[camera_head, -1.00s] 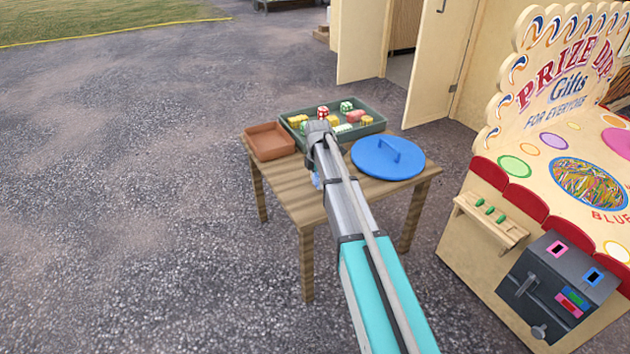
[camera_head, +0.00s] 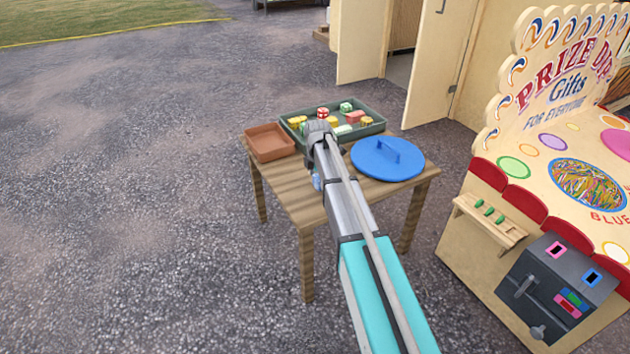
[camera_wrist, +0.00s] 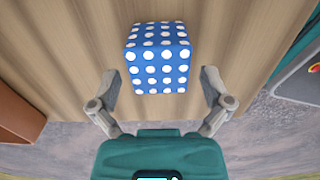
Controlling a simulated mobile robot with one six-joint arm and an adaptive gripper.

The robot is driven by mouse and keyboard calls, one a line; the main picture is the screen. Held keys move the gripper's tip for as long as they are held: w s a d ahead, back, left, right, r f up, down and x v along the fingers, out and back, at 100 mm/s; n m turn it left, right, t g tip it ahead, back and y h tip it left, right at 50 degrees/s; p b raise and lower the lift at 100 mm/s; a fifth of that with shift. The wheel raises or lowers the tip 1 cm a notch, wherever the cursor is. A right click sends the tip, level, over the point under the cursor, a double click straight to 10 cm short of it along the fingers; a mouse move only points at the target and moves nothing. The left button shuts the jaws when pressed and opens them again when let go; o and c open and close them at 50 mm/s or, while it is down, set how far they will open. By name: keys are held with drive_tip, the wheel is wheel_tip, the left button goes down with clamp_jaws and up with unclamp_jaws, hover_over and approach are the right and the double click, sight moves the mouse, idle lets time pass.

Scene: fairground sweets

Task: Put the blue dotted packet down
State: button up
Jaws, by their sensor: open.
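The blue packet with white dots (camera_wrist: 157,60) rests on the wooden table (camera_wrist: 225,35) in the wrist view. In the head view only a small blue part of the packet (camera_head: 317,181) shows beside my arm, which hides the rest. My gripper (camera_wrist: 158,88) is open, with one finger on either side of the packet's near end and visible gaps between the fingers and the packet. In the head view my arm covers the gripper.
On the table (camera_head: 285,187) stand an empty terracotta tray (camera_head: 268,142), a green tray (camera_head: 374,127) with several coloured sweets, and a blue round lid (camera_head: 388,165) with a handle. A prize stall (camera_head: 470,250) stands to the right of the table.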

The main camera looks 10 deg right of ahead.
sight(318, 180)
wheel_tip(318, 180, up, 12)
drive_tip(key=p, duration=1.1)
drive_tip(key=shift+f, duration=0.2)
idle(0.4)
drive_tip(key=s+m, duration=2.1)
drive_tip(key=s, duration=0.7)
drive_tip(key=shift+s+d+m, duration=0.2)
drive_tip(key=shift+s+m, duration=0.1)
drive_tip(key=shift+s, duration=0.05)
